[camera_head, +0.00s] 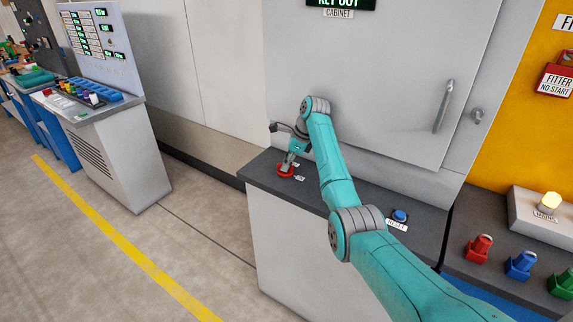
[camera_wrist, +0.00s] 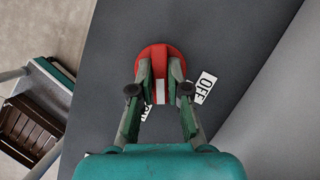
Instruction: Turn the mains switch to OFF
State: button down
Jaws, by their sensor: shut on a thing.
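The mains switch (camera_head: 286,172) is a round red disc on the dark counter top. The OFF label (camera_wrist: 205,87) lies to the right of the fingers. A second label (camera_wrist: 146,112) is mostly hidden by the left finger. I cannot tell exactly which label the handle points to.
A grey cabinet (camera_head: 390,60) rises behind the counter (camera_head: 345,190). A blue RESET button (camera_head: 399,215) sits on the counter to the right. A lit MAINS lamp (camera_head: 549,202) stands at the far right. A control console (camera_head: 110,150) stands left, across open floor.

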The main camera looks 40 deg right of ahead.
jog(key=shift+n+g, duration=0.4)
jog(key=shift+n, duration=0.6)
jog(key=shift+y, duration=0.3)
jog(key=c, duration=1.1)
grip_release()
jog(key=shift+c, duration=0.2)
notch_tip(320, 180, up, 10)
